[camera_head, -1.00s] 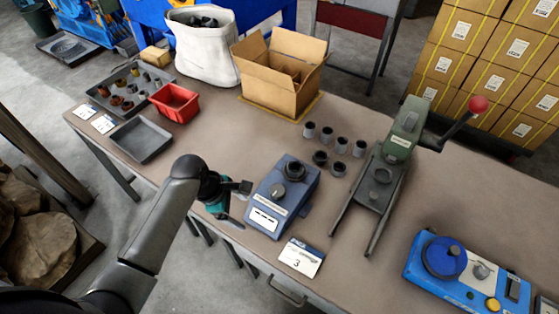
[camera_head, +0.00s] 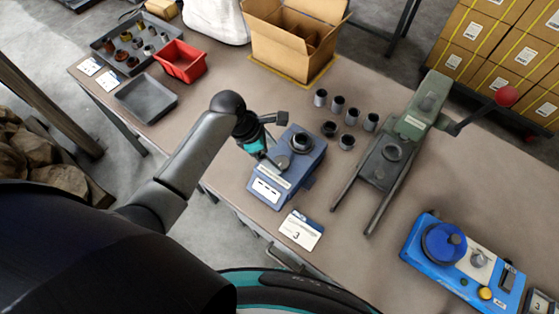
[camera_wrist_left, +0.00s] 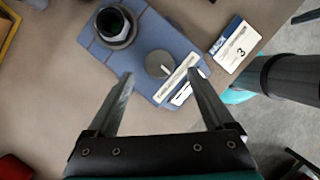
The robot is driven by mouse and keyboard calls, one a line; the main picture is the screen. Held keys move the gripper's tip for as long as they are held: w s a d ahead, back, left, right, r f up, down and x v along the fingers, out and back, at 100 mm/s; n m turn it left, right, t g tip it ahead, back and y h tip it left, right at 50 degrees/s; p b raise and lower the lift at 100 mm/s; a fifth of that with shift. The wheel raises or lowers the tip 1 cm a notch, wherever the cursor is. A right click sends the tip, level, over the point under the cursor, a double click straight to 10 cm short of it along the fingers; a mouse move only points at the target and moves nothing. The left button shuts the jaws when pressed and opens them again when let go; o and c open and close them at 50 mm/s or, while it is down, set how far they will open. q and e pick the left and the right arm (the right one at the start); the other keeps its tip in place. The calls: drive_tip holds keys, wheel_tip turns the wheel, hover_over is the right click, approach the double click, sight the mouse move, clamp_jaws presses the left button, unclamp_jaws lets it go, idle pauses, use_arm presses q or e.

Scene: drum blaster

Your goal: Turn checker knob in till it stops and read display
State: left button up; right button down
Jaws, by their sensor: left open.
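The checker is a blue-grey box (camera_head: 267,191) near the table's front edge, with a white display panel on its front. Its grey round knob (camera_wrist_left: 159,64) shows in the left wrist view, ahead of and between the fingers. My right gripper is not in view.
A card marked 3 (camera_head: 301,230) lies in front of the checker. Several dark cylinders (camera_head: 338,103) stand behind it. A green press (camera_head: 395,145) with a red-ball lever stands right, and a blue device (camera_head: 462,262) farther right. A red bin (camera_head: 180,62) and grey tray (camera_head: 146,97) are left.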

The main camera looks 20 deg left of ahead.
sight(281, 162)
use_arm(q)
drive_tip(key=shift+b+x, duration=0.55)
drive_tip(key=shift+x, duration=1.7)
